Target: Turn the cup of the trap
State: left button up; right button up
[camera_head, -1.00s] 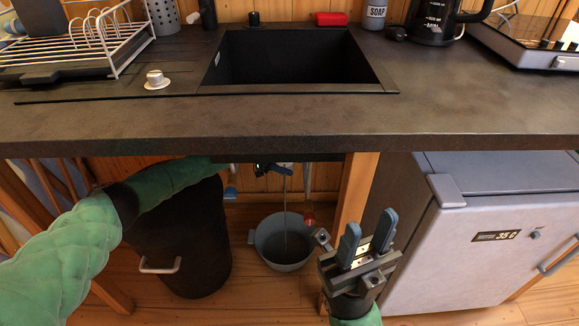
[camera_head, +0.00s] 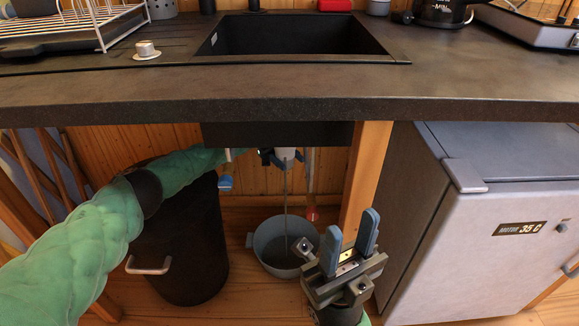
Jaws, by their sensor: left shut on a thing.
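The trap's cup (camera_head: 285,158) is a pale part hanging under the sink. It is small in view and partly hidden by my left gripper. My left gripper (camera_head: 268,157) reaches in from the left below the sink and is shut on the cup. A thin stream of water falls from the trap into a grey basin (camera_head: 266,262) on the floor. My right gripper (camera_head: 351,222) is open and empty, pointing up in front of the wooden post, right of the basin.
A black bin (camera_head: 185,250) stands left of the basin, behind my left arm. A blue-handled valve (camera_head: 226,183) and a red-handled one (camera_head: 312,214) hang beside the trap. A wooden post (camera_head: 364,180) and a grey fridge (camera_head: 480,245) bound the right. The countertop (camera_head: 300,92) overhangs all this.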

pick_arm(q)
jog(key=shift+f+y+b, duration=0.1)
jog(key=shift+y+b, duration=0.2)
jog(key=shift+a, duration=0.1)
jog(key=o, duration=1)
jog(key=shift+r, duration=0.25)
